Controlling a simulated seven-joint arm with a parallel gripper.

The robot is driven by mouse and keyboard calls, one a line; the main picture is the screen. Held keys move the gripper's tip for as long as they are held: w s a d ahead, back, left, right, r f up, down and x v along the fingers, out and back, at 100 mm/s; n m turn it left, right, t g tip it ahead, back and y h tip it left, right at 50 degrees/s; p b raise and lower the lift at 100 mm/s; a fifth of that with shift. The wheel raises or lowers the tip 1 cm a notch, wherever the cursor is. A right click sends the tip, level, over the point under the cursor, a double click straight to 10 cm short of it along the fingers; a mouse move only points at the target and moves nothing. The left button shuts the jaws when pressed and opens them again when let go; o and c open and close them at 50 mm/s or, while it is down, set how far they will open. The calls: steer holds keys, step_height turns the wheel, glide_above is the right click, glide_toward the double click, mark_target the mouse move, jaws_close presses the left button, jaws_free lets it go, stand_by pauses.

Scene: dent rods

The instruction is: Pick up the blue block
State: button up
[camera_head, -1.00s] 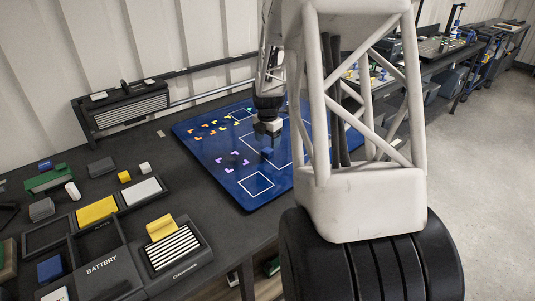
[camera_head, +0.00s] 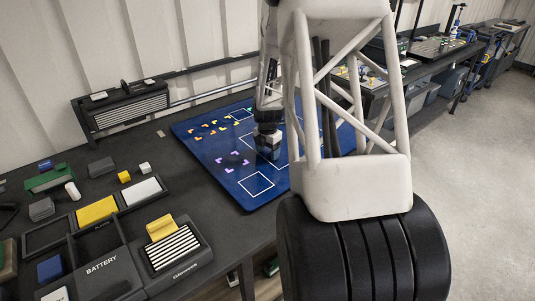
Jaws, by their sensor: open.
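My gripper (camera_head: 269,151) is low over the blue mat (camera_head: 203,155), pointing down, with its jaws open. The small blue block that stood on the mat under the gripper a second ago is now mostly or fully hidden by the fingers. I cannot tell whether the fingers touch it. Another blue block (camera_head: 50,268) lies in a dark tray at the lower left, far from my gripper.
Small coloured pieces (camera_head: 214,127) and white outlined squares (camera_head: 256,183) are on the mat. Yellow (camera_head: 97,210), white and grey blocks and a striped box (camera_head: 172,247) fill the left of the table. A rail runs along the back.

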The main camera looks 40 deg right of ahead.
mark_target(268, 150)
steer(key=shift+c, duration=0.5)
steer(key=c, duration=0.9)
steer(key=shift+r, duration=0.1)
steer(key=shift+r, duration=0.8)
steer(key=shift+s+r, duration=0.15)
steer(key=shift+r, duration=0.8)
steer(key=s+a, duration=0.2)
steer(key=s, duration=0.2)
steer(key=s+a+r, duration=0.1)
steer(key=s+a, duration=0.2)
steer(key=s, duration=0.2)
steer(key=s+a, duration=0.3)
steer(key=s, duration=0.1)
steer(key=shift+s+r, duration=0.15)
steer(key=shift+s, duration=0.1)
